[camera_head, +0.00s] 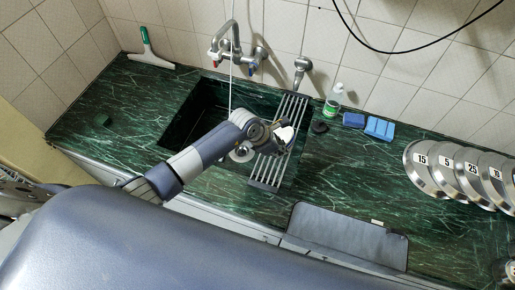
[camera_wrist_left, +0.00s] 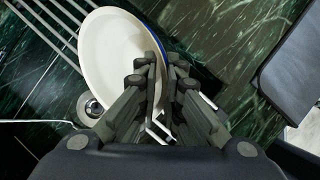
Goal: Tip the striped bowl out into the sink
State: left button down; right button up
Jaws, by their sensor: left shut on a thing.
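My left gripper (camera_head: 278,138) is shut on the rim of a white bowl (camera_wrist_left: 112,48), which is held on edge. The bowl has a blue edge, and its pale inside shows in the left wrist view; I see no stripes from here. In the head view only a small white part of the bowl (camera_head: 285,133) shows, by the gripper over the drying rack at the sink's right side. The dark green sink (camera_head: 200,108) lies left of the gripper and partly below my arm. I cannot tell whether the bowl holds anything. My right gripper is not in view.
The metal drying rack (camera_head: 270,170) spans the sink's right part. A faucet (camera_head: 235,52) hangs over the back of the sink. A soap bottle (camera_head: 333,100) and blue sponges (camera_head: 379,129) stand behind right. Numbered plates (camera_head: 450,170) line the right; a grey board (camera_head: 345,238) lies in front.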

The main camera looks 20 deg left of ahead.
pick_arm(q)
jog(key=shift+d+r, duration=0.15)
jog(key=shift+d, duration=0.05)
jog(key=shift+d+f+y, duration=0.2)
jog(key=shift+f+y, duration=0.05)
jog(key=shift+y, duration=0.05)
jog(key=shift+s+d+f+m+y, duration=0.15)
jog(key=shift+d+f+y, duration=0.15)
jog(key=shift+d, duration=0.35)
jog(key=shift+s+d+f+m+y, duration=0.15)
jog(key=shift+d+y, duration=0.25)
jog(key=shift+d, duration=0.2)
jog(key=d+y+b, duration=0.1)
jog(key=b, duration=0.1)
jog(key=d+f+y+b, duration=0.1)
jog(key=b, duration=0.2)
jog(key=d+f+t+y+b, duration=0.1)
jog(key=b, duration=0.1)
jog(key=shift+s+d+f+m+y, duration=0.2)
jog(key=shift+s+d+m+y, duration=0.1)
jog(key=shift+m, duration=0.1)
jog(key=shift+d+y+b, duration=0.2)
jog(key=shift+y+b, duration=0.2)
jog(key=shift+b, duration=0.25)
jog(key=shift+s+d+r+y, duration=0.1)
jog(key=shift+d+y, duration=0.05)
jog(key=shift+y, duration=0.15)
